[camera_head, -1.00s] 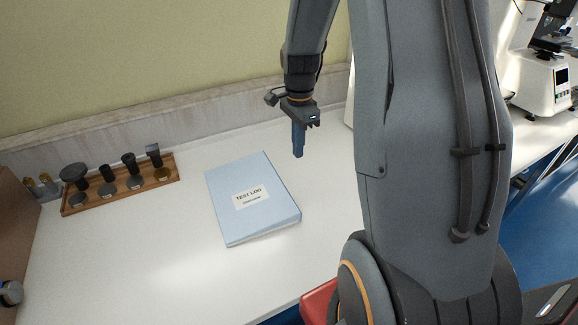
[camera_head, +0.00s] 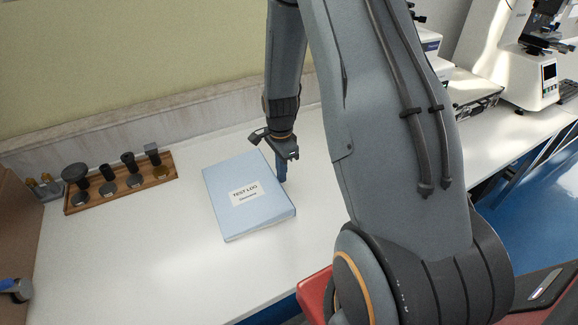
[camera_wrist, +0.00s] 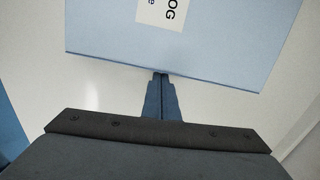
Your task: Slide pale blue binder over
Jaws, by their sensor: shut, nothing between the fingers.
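The pale blue binder (camera_head: 246,211) lies flat on the white counter, with a white "TEST LOG" label on its cover. My gripper (camera_head: 282,180) is shut and empty, pointing down at the binder's right edge. In the wrist view the binder (camera_wrist: 190,50) fills the upper part, and the closed blue fingertips (camera_wrist: 161,80) reach its near edge. They look to be touching it or very close; I cannot tell which.
A wooden rack (camera_head: 122,187) with several dark-topped tools stands at the back left, apart from the binder. The white counter (camera_head: 130,250) is clear left of and in front of the binder. Testing machines (camera_head: 535,75) stand at the right.

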